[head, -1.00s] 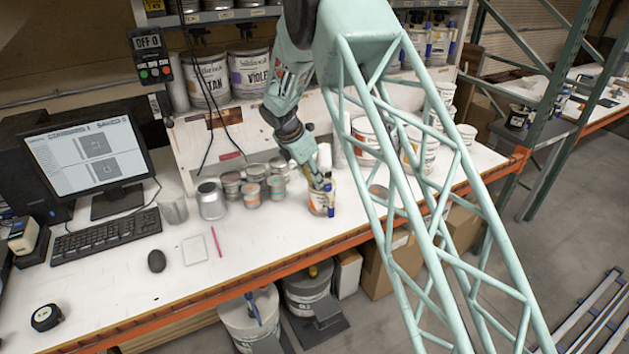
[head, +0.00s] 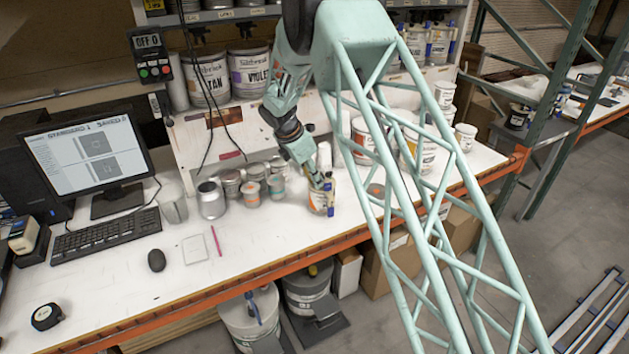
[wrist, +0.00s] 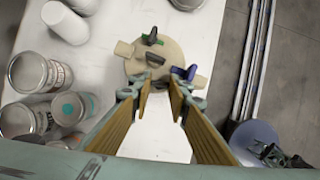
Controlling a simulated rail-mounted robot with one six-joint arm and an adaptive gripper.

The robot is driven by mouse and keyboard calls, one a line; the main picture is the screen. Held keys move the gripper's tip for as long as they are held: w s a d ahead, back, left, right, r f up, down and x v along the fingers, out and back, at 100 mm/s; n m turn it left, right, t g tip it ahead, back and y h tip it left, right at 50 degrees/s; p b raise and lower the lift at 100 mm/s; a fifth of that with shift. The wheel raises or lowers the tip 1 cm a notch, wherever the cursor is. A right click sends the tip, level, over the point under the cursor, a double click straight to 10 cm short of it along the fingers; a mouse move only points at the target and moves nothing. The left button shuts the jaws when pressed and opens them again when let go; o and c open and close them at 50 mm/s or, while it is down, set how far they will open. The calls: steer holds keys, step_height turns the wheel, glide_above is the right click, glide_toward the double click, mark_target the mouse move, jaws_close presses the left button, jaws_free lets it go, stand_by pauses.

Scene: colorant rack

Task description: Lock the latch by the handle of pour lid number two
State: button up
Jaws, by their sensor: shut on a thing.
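The can with the pour lid stands on the white counter under my gripper (head: 320,183). In the head view the can (head: 318,205) shows a pale label, with blue and yellow parts beside my fingers. In the wrist view the beige round lid (wrist: 172,52) has side tabs, a green and black latch piece (wrist: 151,38) at its far edge and a blue piece (wrist: 185,73) at its right. My gripper (wrist: 161,85) has its tan-padded fingers closed on a part at the lid's near edge. The held part is mostly hidden. I cannot read any lid number.
Small cans (head: 251,190) and a larger silver can (head: 211,199) stand left of the lidded can. More paint cans stand on the shelf behind. The counter's front edge (head: 275,262) runs close by on the near side. The counter's front middle is mostly clear.

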steer(key=shift+m, duration=0.5)
steer(key=o, duration=0.6)
steer(key=shift+r, duration=0.2)
steer(key=shift+v, duration=5.85)
steer(key=shift+w+a, duration=0.15)
steer(key=shift+w, duration=0.05)
